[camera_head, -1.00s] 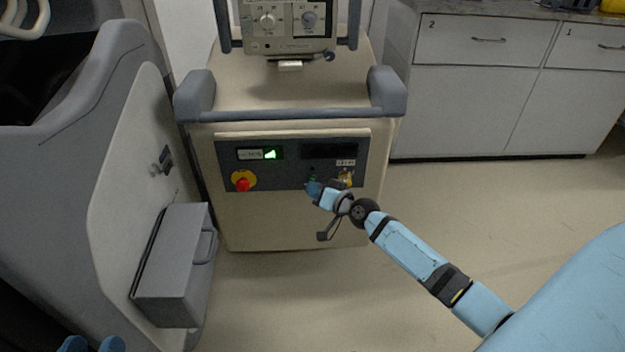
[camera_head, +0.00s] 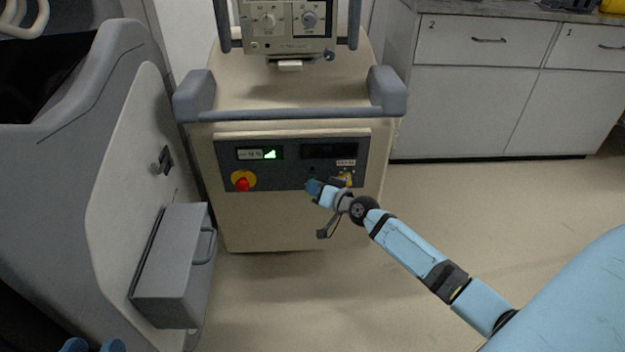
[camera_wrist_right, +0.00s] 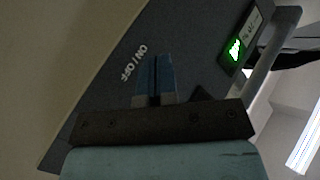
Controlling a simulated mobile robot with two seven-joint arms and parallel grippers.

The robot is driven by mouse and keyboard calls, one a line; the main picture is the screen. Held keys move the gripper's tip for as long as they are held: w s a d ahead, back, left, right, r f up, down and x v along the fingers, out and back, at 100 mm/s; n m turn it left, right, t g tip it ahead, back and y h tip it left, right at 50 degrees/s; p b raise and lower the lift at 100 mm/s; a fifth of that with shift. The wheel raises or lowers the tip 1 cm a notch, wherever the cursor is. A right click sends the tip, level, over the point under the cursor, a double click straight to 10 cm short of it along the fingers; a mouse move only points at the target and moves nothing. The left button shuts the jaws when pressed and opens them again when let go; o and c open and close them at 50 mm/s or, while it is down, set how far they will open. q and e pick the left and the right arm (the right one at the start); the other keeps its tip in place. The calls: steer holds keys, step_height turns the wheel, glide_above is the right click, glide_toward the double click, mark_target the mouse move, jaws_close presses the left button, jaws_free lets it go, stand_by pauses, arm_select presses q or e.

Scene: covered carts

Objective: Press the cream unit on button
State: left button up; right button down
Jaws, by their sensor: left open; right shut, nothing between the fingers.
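The cream unit (camera_head: 290,225) stands in the middle of the head view, with a dark control panel (camera_head: 290,182) on its front. My right gripper (camera_head: 312,187) is shut and empty, its blue fingertips at the lower middle of the panel. In the right wrist view the shut fingertips (camera_wrist_right: 154,62) point at the panel beside a white ON/OFF label (camera_wrist_right: 134,64). The on button is not visible; the fingers seem to cover it. I cannot tell whether they touch it. My left gripper (camera_head: 91,345) is open at the bottom left edge, only its tips showing.
A red knob on a yellow disc (camera_head: 242,184) and a green-lit display (camera_head: 259,154) are on the panel's left. A yellow part (camera_head: 347,180) is to the gripper's right. A grey machine (camera_head: 130,150) stands left; white cabinets (camera_head: 455,105) stand right.

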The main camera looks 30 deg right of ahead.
steer(key=shift+w+d+r, duration=0.1)
steer(key=shift+w+d, duration=0.1)
steer(key=shift+w, duration=0.05)
stand_by(0.3)
steer(key=shift+s+a+p, duration=0.35)
steer(key=shift+s+a, duration=0.05)
steer(key=shift+s, duration=0.45)
steer(key=s+a, duration=0.1)
steer(key=s+p, duration=0.1)
steer(key=s, duration=0.1)
steer(key=s+a+p, duration=0.1)
steer(key=shift+s+a, duration=0.15)
steer(key=shift+a, duration=0.2)
